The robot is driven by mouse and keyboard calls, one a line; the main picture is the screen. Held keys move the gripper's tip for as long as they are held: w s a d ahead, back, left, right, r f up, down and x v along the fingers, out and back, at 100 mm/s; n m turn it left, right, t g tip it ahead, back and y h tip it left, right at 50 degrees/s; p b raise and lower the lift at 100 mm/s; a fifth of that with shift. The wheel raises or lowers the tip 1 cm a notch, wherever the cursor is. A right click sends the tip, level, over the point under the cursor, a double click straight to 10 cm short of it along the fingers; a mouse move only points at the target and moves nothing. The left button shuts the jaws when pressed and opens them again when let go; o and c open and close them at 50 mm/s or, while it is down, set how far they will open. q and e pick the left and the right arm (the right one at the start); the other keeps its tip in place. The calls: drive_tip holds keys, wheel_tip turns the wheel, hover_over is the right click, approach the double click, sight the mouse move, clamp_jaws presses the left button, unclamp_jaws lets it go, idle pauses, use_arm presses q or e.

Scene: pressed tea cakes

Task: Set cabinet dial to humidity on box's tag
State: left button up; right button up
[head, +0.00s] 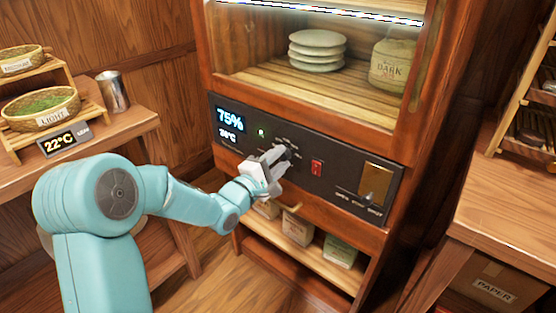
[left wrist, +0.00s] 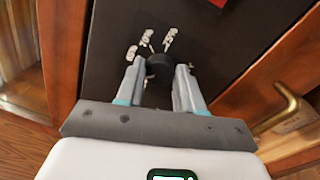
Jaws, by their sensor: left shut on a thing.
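The cabinet (head: 404,148) has a dark control panel (head: 338,180) with a lit display (head: 230,120) reading 75% above a smaller temperature figure. My left gripper (head: 279,156) is at the panel, right of the display. In the left wrist view its two fingers (left wrist: 160,75) are shut on the round black dial (left wrist: 159,64), one on each side. Pale marks stand around the dial, too small to read. In the head view the gripper mostly hides the dial. I cannot make out a tag with a humidity figure. My right gripper is not in view.
Right of the dial are a red switch (head: 317,168) and a brass plate with a slider. Tea cakes (head: 317,50) and a jar labelled DARK (head: 392,65) are inside the cabinet. A box labelled PAPER (head: 495,288) is low right. Baskets (head: 40,108) stand left.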

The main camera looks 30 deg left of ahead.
use_arm(q)
drive_tip(key=o, duration=1)
drive_tip(key=shift+o, duration=0.2)
drive_tip(key=s+f+b, duration=0.1)
drive_tip(key=s+b, duration=0.5)
drive_tip(key=s, duration=1)
drive_tip(key=shift+a, duration=0.3)
drive_tip(key=shift+s, duration=0.15)
